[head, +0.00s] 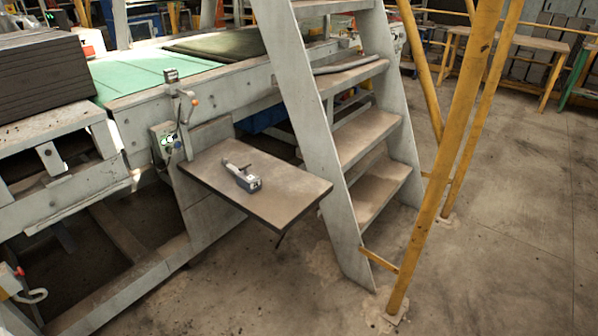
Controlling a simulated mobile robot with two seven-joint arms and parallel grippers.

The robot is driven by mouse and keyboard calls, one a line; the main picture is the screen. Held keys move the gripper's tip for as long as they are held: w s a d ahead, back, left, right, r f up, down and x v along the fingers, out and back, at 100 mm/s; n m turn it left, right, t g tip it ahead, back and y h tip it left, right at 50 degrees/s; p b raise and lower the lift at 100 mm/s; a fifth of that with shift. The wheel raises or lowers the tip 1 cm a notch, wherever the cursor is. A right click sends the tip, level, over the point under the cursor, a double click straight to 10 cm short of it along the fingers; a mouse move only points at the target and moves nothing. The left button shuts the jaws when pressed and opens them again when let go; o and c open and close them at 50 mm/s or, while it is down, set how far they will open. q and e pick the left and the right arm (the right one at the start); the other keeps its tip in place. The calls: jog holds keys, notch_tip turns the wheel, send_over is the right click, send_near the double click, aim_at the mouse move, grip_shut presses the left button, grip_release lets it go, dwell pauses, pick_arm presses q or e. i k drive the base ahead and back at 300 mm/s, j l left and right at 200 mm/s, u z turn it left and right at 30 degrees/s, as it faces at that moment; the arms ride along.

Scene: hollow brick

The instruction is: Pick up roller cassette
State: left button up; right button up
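A small dark grey and blue device with a lighter narrow end, which looks like the roller cassette (246,181), lies on a brown shelf board (290,198). The board sticks out from the side of a grey machine frame. The device lies near the middle of the board, its narrow end pointing to the back left. Nothing touches it from above. Neither my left gripper nor my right gripper shows in the head view.
A grey metal staircase (318,150) stands close to the board's right end. Yellow posts (446,150) rise at the right. A lever with an orange knob (194,102) and a switch box (166,142) are at the board's back left. Open concrete floor (520,220) lies right.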

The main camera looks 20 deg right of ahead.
aim_at(247, 181)
jog(key=z, duration=0.3)
jog(key=u, duration=2.45)
jog(key=z, duration=2.45)
jog(key=i+j+z, duration=0.2)
jog(key=i+j, duration=0.45)
jog(key=i, duration=0.05)
